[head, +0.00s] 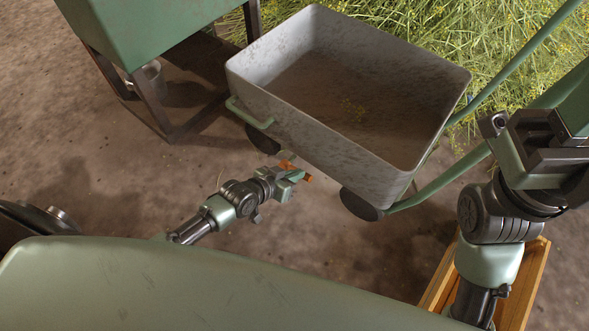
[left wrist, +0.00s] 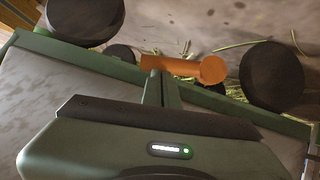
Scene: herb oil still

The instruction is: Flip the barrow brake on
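The barrow (head: 350,95) is a grey, scuffed tray on dark wheels with green handles. Its orange brake lever (head: 292,170) shows low beside the tray's near side, partly covered by my left gripper. My left gripper (head: 291,181) is at the lever. In the left wrist view the orange lever (left wrist: 190,68) lies crosswise at the fingertips, between two dark wheels, with a round end at the right. The gripper's fingers (left wrist: 162,88) stand close together, and whether they touch the lever I cannot tell. My right gripper (head: 535,140) is beside the barrow's handles, its fingertips unclear.
A green box on dark legs (head: 165,30) stands at the upper left, with a metal pail (head: 150,78) under it. Cut herbs (head: 510,40) lie behind the barrow. A wooden crate (head: 532,280) is at the lower right. Bare floor lies left of the barrow.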

